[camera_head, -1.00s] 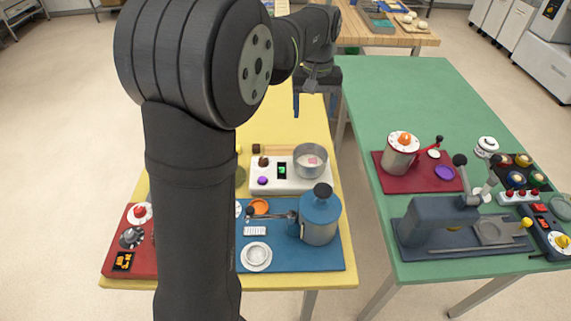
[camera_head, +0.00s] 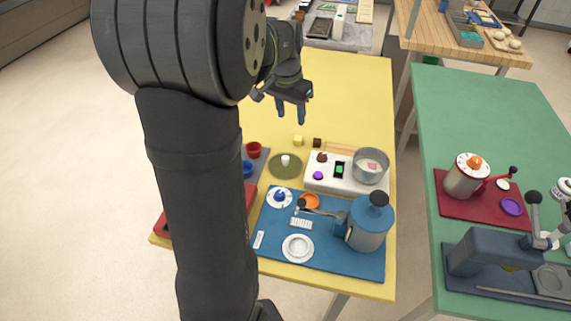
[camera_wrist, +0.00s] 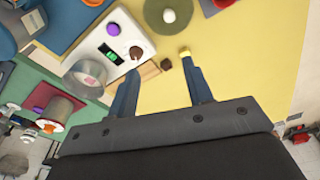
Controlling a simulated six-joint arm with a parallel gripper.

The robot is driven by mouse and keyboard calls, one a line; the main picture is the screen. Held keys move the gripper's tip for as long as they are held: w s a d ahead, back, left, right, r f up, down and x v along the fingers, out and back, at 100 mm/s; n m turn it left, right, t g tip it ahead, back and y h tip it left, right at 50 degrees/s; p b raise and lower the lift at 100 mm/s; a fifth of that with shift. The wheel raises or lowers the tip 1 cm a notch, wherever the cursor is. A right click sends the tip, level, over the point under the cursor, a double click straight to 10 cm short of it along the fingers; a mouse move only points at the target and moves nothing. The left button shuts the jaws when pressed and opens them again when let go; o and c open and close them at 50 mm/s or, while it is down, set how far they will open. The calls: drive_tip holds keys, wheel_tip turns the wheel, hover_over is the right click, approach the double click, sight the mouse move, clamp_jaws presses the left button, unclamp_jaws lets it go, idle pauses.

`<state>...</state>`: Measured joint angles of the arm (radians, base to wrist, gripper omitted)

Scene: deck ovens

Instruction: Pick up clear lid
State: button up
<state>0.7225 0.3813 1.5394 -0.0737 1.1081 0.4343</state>
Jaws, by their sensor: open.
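I cannot pick out a clear lid with certainty. A round whitish disc with a raised ring (camera_head: 298,248) lies at the front of the blue mat (camera_head: 330,268) and could be it. My gripper (camera_head: 290,112) hangs open and empty above the yellow table, well behind that mat. A silver pan (camera_head: 370,168) with a pink patch sits at the scale's right end in the head view.
A blue canister (camera_head: 370,228) with a black knob stands on the mat's right side. An olive disc (camera_head: 285,166) and red cup (camera_head: 253,149) lie left of the scale. The green table (camera_head: 480,110) stands at right. The back of the yellow table (camera_head: 350,85) is clear.

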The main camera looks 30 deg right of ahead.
sight(285, 157)
drive_tip(key=f, duration=0.6)
drive_tip(key=w+f, duration=0.1)
drive_tip(key=f, duration=0.5)
drive_tip(key=w+f, duration=0.1)
drive_tip(key=f, duration=0.5)
drive_tip(key=shift+w+a, duration=0.1)
drive_tip(key=shift+a, duration=0.15)
drive_tip(key=shift+c, duration=0.5)
drive_tip(key=shift+r, duration=0.1)
drive_tip(key=c, duration=0.9)
